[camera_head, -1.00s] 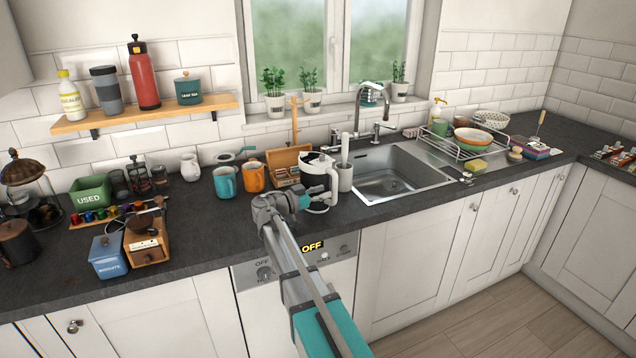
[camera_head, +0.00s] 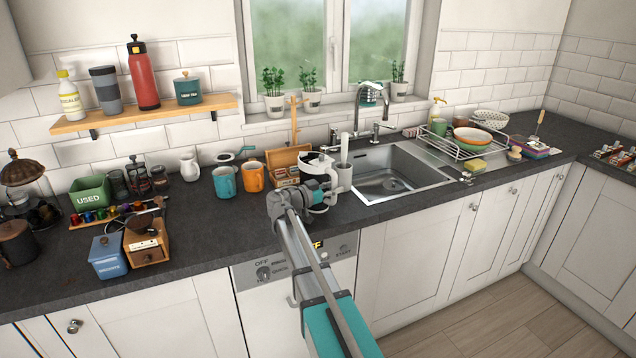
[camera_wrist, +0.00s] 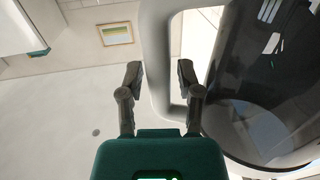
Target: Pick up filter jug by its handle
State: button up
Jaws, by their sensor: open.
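The filter jug (camera_head: 313,161) stands on the slate worktop left of the sink, with a white top; my gripper hides much of its lower part. In the wrist view its clear, dark-looking body (camera_wrist: 262,85) fills the right side. Its pale grey handle (camera_wrist: 156,35) runs downward just left of the body, with a gap between. In the head view my gripper (camera_head: 322,194) is at the jug's near side.
A white utensil pot (camera_head: 344,177) stands close right of the jug, before the sink (camera_head: 392,182). An orange mug (camera_head: 253,177), a teal mug (camera_head: 225,182) and a wooden box (camera_head: 285,160) are to the left and behind. The worktop front edge is below my arm.

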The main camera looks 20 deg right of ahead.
aim_at(334, 177)
grip_shut()
jog(key=shift+r, duration=0.15)
dwell(0.4)
notch_tip(334, 177, up, 3)
jog(key=p, duration=0.3)
jog(key=s+a+r+p, duration=0.4)
jog(key=s+r+p, duration=0.5)
jog(key=s, duration=0.4)
jog(key=shift+s+a+r+p, duration=0.2)
jog(key=shift+r+p, duration=0.15)
jog(key=shift+p, duration=0.15)
